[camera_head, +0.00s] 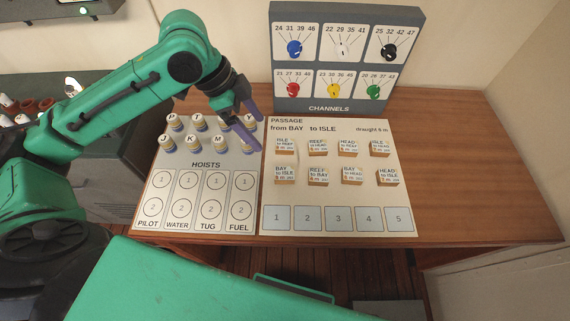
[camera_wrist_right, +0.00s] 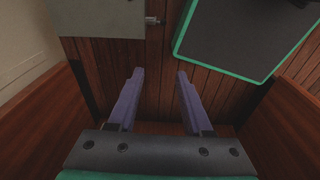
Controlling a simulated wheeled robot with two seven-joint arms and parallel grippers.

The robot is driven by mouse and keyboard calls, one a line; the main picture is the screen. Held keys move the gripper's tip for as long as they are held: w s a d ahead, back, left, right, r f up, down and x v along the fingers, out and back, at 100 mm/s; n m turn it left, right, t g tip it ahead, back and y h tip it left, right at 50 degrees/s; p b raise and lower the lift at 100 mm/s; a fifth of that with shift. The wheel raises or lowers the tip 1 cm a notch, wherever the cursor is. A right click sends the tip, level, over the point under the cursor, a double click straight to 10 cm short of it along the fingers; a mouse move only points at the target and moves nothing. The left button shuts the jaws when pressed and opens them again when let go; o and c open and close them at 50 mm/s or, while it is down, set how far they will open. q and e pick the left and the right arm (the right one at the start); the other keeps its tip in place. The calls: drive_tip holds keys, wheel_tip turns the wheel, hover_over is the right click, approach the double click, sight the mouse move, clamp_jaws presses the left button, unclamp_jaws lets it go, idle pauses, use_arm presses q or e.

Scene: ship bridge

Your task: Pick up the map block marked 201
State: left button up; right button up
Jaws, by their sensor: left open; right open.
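Several small map blocks stand in two rows on the PASSAGE board (camera_head: 340,190), among them ISLE to REEF (camera_head: 285,146), BAY to ISLE (camera_head: 285,174) and HEAD to ISLE (camera_head: 388,178). Their small printed numbers are too fine to read, so I cannot tell which is marked 201. My left gripper (camera_head: 247,118) is open and empty, above the back right of the HOISTS board, left of the blocks. My right gripper (camera_wrist_right: 160,73) shows in the right wrist view, open and empty above the wooden floor. It is not in the head view.
The HOISTS board (camera_head: 208,172) holds several lettered pegs at its back, partly hidden by my left gripper. A grey CHANNELS panel (camera_head: 340,90) with coloured knobs stands behind the PASSAGE board. Numbered slots (camera_head: 338,218) line that board's front. The wooden desk (camera_head: 470,180) is clear at the right.

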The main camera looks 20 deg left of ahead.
sight(283, 173)
use_arm(q)
drive_tip(key=x, duration=0.6)
drive_tip(key=a+b+x, duration=0.1)
drive_tip(key=x, duration=0.5)
drive_tip(key=s+b+x, duration=0.1)
drive_tip(key=x, duration=0.5)
drive_tip(key=shift+a+f, duration=0.1)
drive_tip(key=shift+f, duration=0.75)
clamp_jaws()
use_arm(e)
drive_tip(key=f, duration=0.1)
drive_tip(key=s+f, duration=0.2)
drive_tip(key=shift+d+f, duration=0.25)
drive_tip(key=shift+f, duration=0.05)
